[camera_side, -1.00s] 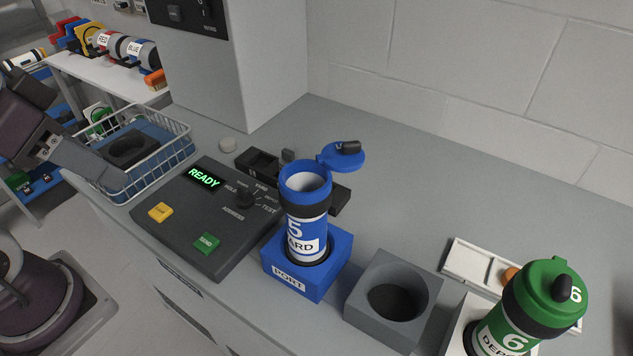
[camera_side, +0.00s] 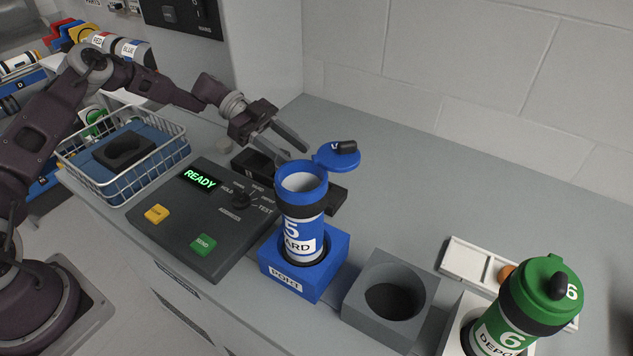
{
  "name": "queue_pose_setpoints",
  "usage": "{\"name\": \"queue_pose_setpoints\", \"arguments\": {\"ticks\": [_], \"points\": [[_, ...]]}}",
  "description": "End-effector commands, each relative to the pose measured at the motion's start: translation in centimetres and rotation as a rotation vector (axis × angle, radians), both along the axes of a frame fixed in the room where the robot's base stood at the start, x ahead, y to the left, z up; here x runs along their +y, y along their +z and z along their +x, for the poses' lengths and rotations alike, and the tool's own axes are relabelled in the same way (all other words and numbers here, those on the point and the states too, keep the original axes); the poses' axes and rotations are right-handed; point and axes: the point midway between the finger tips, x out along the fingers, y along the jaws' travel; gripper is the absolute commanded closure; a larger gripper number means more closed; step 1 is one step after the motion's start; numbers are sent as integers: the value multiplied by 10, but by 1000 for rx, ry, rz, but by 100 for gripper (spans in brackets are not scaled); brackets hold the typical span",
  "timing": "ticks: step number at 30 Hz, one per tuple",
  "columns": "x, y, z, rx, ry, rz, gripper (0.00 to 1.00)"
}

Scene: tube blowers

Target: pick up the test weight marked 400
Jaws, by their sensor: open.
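My gripper (camera_side: 296,154) is open, its two fingers pointing down and to the right. It hovers over or just in front of the dark tray (camera_side: 336,200) behind the blue tube, and nothing shows between its fingers. I cannot make out a weight marked 400. My gripper and the blue tube cover part of the tray.
A blue tube (camera_side: 303,238) with its lid open stands upright in the blue port block (camera_side: 292,281), close to my fingertips. A grey empty socket block (camera_side: 390,335), a green tube (camera_side: 540,290), a control panel (camera_side: 165,235) reading READY and a wire basket (camera_side: 180,155) stand around.

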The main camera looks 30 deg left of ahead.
Motion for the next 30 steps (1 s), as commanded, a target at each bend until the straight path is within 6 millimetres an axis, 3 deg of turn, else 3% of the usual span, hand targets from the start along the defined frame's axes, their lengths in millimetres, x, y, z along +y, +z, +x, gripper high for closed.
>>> {"name": "queue_pose_setpoints", "arguments": {"ticks": [10,19,26,30], "points": [[-57,-16,5,1,-5,1,56],[-65,-20,5,1,-3,3,56],[-65,-20,5,1,-3,4,100],[-64,-21,5,2,-2,6,100]]}}
